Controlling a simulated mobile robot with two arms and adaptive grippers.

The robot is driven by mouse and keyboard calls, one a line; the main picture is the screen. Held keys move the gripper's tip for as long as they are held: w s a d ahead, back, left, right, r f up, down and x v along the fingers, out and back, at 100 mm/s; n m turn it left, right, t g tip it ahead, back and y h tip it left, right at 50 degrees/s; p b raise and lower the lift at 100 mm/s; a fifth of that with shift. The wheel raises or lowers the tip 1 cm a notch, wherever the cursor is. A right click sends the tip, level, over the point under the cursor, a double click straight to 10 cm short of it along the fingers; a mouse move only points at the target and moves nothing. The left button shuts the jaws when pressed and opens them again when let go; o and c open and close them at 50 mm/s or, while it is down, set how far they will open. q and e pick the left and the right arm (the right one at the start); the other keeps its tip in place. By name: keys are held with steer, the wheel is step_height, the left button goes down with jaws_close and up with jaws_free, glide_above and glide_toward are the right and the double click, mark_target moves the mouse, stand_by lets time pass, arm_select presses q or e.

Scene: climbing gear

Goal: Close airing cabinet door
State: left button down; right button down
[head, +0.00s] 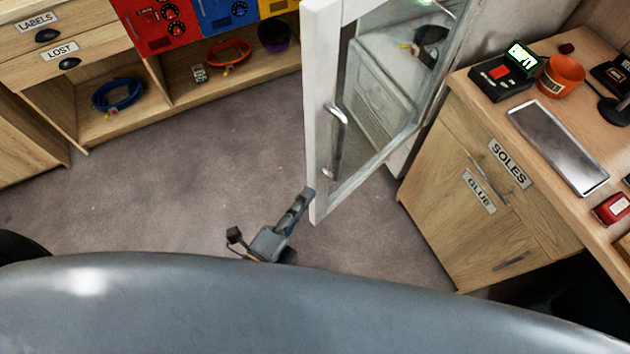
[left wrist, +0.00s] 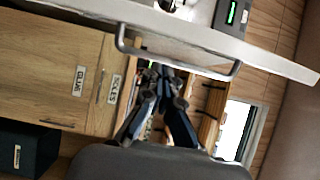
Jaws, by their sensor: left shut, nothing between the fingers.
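The airing cabinet door (head: 317,110) stands open in the head view, a white frame around a glass pane with a metal bar handle (head: 338,140). My left gripper (head: 304,196) is shut and empty, close to the lower corner of the door's free edge. In the left wrist view the shut fingers (left wrist: 167,80) point toward the door's handle (left wrist: 180,63), below the white door frame (left wrist: 200,38). I cannot tell whether they touch the door. My right gripper is not in view.
A wooden cabinet (head: 470,200) labelled SOLES and GLUE stands right of the door, with a bench top holding a device, an orange pot (head: 561,76) and a metal tray (head: 558,146). Shelves with coiled ropes line the back left. The grey carpet (head: 190,170) left of the door is clear.

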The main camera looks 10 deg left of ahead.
arm_select(q)
steer(key=p, duration=0.2)
glide_above(328, 162)
steer(key=s, duration=0.4)
steer(key=shift+w+d+f, duration=0.2)
steer(key=shift+w+d, duration=0.05)
steer(key=shift+w, duration=0.3)
steer(key=shift+a, duration=0.15)
